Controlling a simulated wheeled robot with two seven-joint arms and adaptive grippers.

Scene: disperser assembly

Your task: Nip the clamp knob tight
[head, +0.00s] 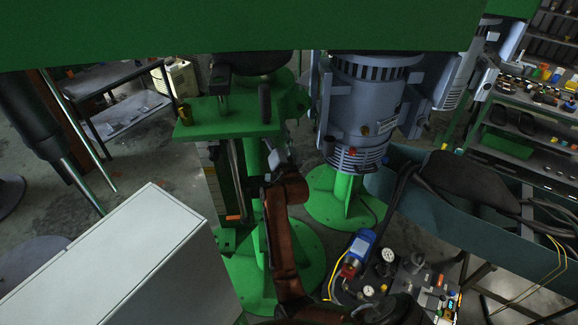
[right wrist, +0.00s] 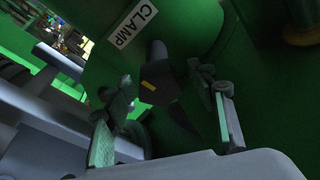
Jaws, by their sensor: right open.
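The clamp knob (right wrist: 157,75) is a black knob with a yellow mark on a green housing in the right wrist view. A white CLAMP label (right wrist: 132,25) is above it. My right gripper (right wrist: 164,92) is open, with one finger on each side of the knob. Gaps show between the knob and both fingers. In the head view my right arm reaches up to the green machine, and its gripper (head: 277,160) is small and partly hidden beside the green column. I cannot make out the knob there. My left gripper is not in view.
A large green beam (head: 240,25) crosses the top of the head view. A grey-blue motor (head: 365,100) stands right of my right gripper. A pale box (head: 120,260) fills the lower left. A blue pump with gauges (head: 388,256) sits at the lower right.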

